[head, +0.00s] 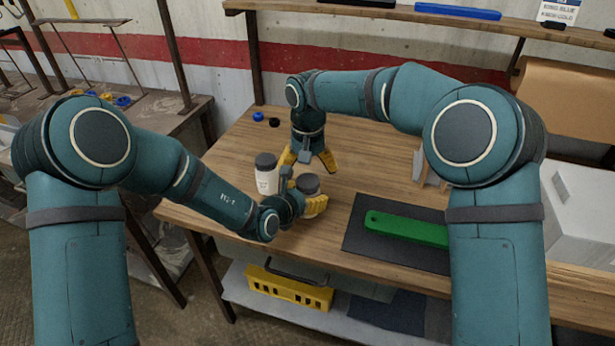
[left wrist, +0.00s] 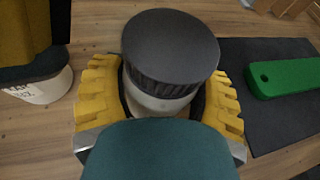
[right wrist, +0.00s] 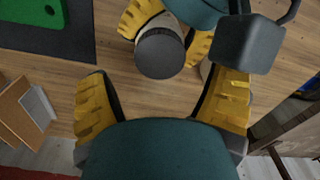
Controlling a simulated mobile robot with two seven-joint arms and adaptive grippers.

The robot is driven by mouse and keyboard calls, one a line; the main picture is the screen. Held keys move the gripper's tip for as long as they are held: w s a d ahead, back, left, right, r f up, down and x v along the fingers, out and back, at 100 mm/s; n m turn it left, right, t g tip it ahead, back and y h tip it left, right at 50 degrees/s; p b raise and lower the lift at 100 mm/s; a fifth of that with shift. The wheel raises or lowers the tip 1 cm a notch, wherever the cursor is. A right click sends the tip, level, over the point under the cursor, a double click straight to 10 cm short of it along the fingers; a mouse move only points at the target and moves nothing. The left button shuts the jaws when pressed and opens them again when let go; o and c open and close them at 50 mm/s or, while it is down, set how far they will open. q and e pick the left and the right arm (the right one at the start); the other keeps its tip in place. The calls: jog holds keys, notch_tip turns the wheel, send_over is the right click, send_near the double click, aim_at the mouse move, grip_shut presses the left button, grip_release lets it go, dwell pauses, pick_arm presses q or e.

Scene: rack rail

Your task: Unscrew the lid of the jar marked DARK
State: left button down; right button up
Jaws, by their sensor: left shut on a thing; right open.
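A pale jar with a dark grey ridged lid (left wrist: 170,45) stands on the wooden table. My left gripper (head: 304,198) is shut around its body below the lid, with a yellow finger on each side in the left wrist view. No label shows on this jar. A second white jar (head: 267,180) with a dark lid stands to its left; its label is too small to read. It is partly cut off in the left wrist view (left wrist: 40,88). My right gripper (head: 308,160) is open and empty, pointing down behind the held jar. The held jar's lid (right wrist: 160,54) lies beyond its fingertips.
A green bar (head: 405,229) lies on a dark mat (head: 368,252) to the right of the held jar. A small blue piece (head: 258,116) and a black piece (head: 274,122) lie at the back left. A shelf (head: 400,14) spans the back. The table's front left is clear.

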aim_at(308, 180)
jog(key=shift+o, duration=0.2)
jog(key=shift+r, duration=0.45)
jog(key=m, duration=0.3)
jog(key=r+m, duration=0.1)
jog(key=m, duration=0.2)
jog(key=shift+r, duration=0.2)
jog(key=m, duration=0.2)
jog(key=r+m, duration=0.1)
jog(key=m, duration=0.1)
jog(key=shift+r+m, duration=0.1)
jog(key=shift+m, duration=0.2)
jog(key=m, duration=0.3)
jog(key=shift+r, duration=0.3)
jog(key=shift+f, duration=3.95)
